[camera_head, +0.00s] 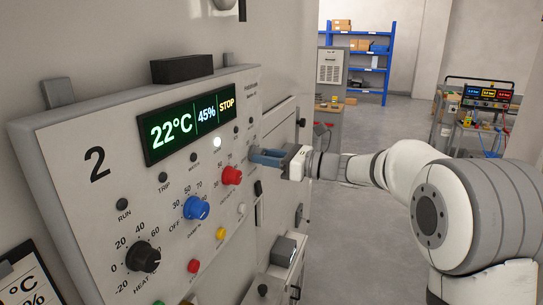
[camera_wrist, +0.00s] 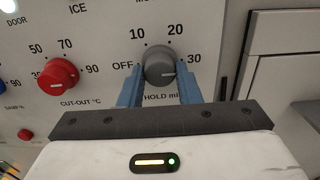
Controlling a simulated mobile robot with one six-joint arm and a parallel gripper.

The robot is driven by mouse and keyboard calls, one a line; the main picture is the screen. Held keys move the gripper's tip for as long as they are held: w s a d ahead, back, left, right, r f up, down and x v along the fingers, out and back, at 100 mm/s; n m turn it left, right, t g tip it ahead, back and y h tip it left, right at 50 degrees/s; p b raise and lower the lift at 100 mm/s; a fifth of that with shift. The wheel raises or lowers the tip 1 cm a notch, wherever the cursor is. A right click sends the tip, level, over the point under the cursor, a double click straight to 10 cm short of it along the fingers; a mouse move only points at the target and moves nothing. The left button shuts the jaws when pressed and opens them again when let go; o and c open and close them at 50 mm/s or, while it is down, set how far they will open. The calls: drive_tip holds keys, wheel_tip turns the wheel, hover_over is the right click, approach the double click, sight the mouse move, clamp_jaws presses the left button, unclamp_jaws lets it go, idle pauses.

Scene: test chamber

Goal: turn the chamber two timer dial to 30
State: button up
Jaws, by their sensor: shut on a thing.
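The chamber two control panel (camera_head: 95,210) carries a large "2" and a display reading 22°C, 45% and STOP. The grey timer dial (camera_wrist: 160,66) is marked OFF, 10, 20, 30 and "HOLD mi…". A short pale line on its face lies toward the right, on the side of the 30 mark; its exact setting is hard to tell. My gripper (camera_wrist: 160,88) has its blue fingers on either side of the dial and is shut on it. In the head view my gripper (camera_head: 268,157) is at the panel's right side, and the dial is hidden there.
A red cut-out dial (camera_wrist: 58,77) sits left of the timer dial. A blue dial (camera_head: 196,207) and a black heat dial (camera_head: 143,257) are lower left. A latch (camera_head: 284,251) juts out below. Open floor lies right; blue shelves (camera_head: 372,65) stand far behind.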

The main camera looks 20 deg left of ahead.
drive_tip(key=shift+r, duration=0.2)
drive_tip(key=o, duration=0.9)
drive_tip(key=shift+a+f, duration=0.15)
drive_tip(key=shift+o, duration=0.2)
drive_tip(key=d+b, duration=0.2)
drive_tip(key=d, duration=0.6)
drive_tip(key=shift+s, duration=0.35)
drive_tip(key=shift+a, duration=0.1)
